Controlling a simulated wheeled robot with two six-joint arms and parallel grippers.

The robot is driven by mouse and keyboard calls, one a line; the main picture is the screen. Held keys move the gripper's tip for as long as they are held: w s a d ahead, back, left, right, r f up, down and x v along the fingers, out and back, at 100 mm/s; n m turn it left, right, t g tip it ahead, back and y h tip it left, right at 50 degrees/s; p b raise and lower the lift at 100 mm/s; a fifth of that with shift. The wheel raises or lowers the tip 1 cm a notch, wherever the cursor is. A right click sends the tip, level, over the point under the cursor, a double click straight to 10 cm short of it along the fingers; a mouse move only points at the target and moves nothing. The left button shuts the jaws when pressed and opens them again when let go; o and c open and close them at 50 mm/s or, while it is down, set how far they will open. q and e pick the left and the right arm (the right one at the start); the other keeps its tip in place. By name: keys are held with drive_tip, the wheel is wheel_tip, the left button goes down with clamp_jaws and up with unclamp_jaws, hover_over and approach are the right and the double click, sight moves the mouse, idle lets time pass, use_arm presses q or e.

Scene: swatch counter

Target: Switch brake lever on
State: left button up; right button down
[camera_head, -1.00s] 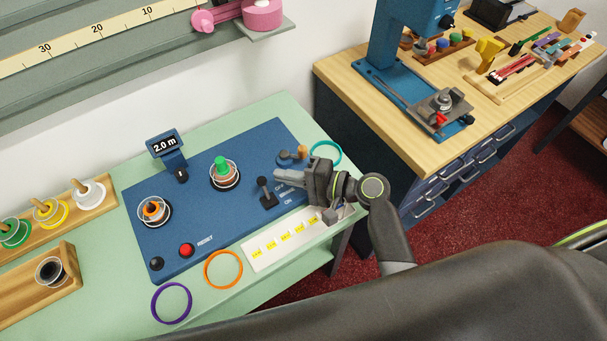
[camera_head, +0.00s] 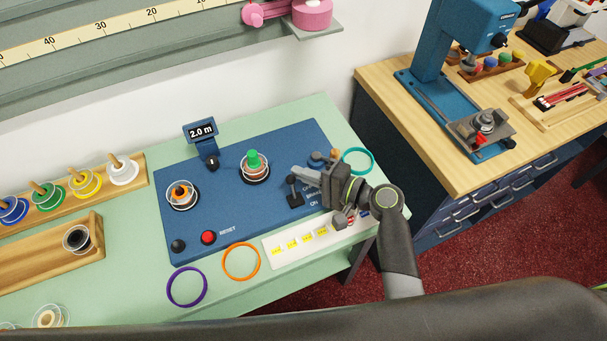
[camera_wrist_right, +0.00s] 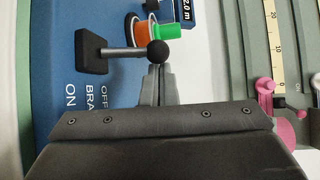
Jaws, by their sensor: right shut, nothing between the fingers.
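Part of the printed label is hidden by my gripper in the head view. My left gripper is not in view.
The panel also bears a red RESET button (camera_head: 208,237), a black knob (camera_head: 178,245), a green-topped spool (camera_head: 254,162), an orange spool (camera_head: 182,194) and a display (camera_head: 201,131) reading 2.0 m. Rings and a yellow-labelled strip (camera_head: 274,254) lie in front. A wooden bench (camera_head: 385,88) stands right.

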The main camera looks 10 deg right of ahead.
drive_tip(key=shift+s+d+n+t+y+b, duration=0.2)
drive_tip(key=shift+s+n+t+y+b, duration=0.45)
drive_tip(key=shift+b, duration=1.75)
drive_tip(key=shift+s+d+b, duration=0.15)
drive_tip(key=shift+s+b, duration=0.1)
drive_tip(key=shift+b, duration=0.3)
drive_tip(key=shift+s+d+r, duration=0.15)
drive_tip(key=shift+s+r, duration=0.05)
drive_tip(key=shift+s, duration=0.3)
drive_tip(key=shift+s+d+f+b, duration=0.1)
drive_tip(key=shift+s+b, duration=0.1)
drive_tip(key=shift+s, duration=0.2)
drive_tip(key=shift+s+d+f+b, duration=0.1)
drive_tip(key=shift+s+b, duration=0.05)
drive_tip(key=shift+s, duration=0.2)
drive_tip(key=shift+s+d, duration=0.3)
drive_tip(key=shift+d, duration=0.2)
drive_tip(key=b+v, duration=0.4)
drive_tip(key=v, duration=1.2)
drive_tip(key=shift+d+b, duration=0.15)
drive_tip(key=shift+b, duration=0.2)
